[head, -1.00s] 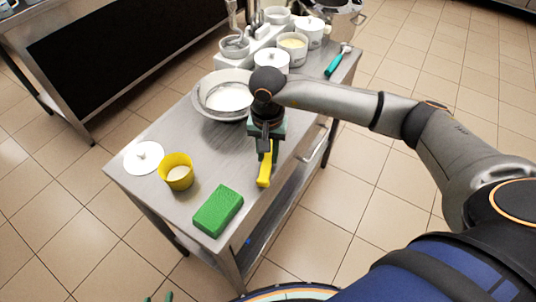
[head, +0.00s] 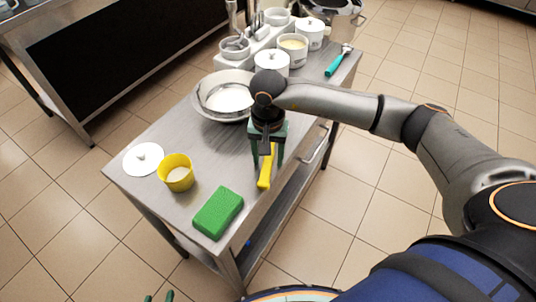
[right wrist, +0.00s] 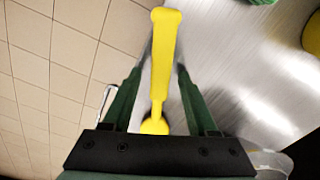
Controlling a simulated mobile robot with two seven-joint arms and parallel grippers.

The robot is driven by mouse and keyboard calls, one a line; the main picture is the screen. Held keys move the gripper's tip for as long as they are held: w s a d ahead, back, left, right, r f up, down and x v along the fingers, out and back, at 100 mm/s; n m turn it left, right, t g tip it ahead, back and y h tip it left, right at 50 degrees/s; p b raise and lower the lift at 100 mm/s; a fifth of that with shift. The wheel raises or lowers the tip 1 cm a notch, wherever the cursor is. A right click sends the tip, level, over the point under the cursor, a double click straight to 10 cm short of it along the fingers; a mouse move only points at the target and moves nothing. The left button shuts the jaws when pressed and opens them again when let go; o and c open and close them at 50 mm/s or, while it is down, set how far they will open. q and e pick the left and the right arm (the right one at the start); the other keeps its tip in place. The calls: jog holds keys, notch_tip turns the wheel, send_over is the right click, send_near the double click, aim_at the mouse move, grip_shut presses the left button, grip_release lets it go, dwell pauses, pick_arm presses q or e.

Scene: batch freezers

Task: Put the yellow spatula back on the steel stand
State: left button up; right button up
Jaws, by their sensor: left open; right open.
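The yellow spatula (head: 264,174) shows at the right long edge of the steel table, below my right gripper (head: 267,162). In the right wrist view the spatula (right wrist: 164,50) runs between the two green fingers of the right gripper (right wrist: 160,70). The fingers are apart, with gaps on both sides of it. Whether it rests on the table is hard to tell. A steel upright (head: 232,14) stands at the back, cut by the top edge; I cannot tell whether it is the steel stand. My left gripper (head: 159,297) barely shows at the bottom edge, open.
On the table (head: 150,200) are a green sponge (head: 218,211), a yellow cup (head: 176,172), a white lid (head: 143,158) and a steel bowl (head: 228,98). White pots (head: 292,49) and a teal-handled tool (head: 338,61) are further back. Tiled floor lies to the right.

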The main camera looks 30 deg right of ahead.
notch_tip(320, 180, up, 12)
jog(key=shift+r, duration=0.2)
dwell(0.4)
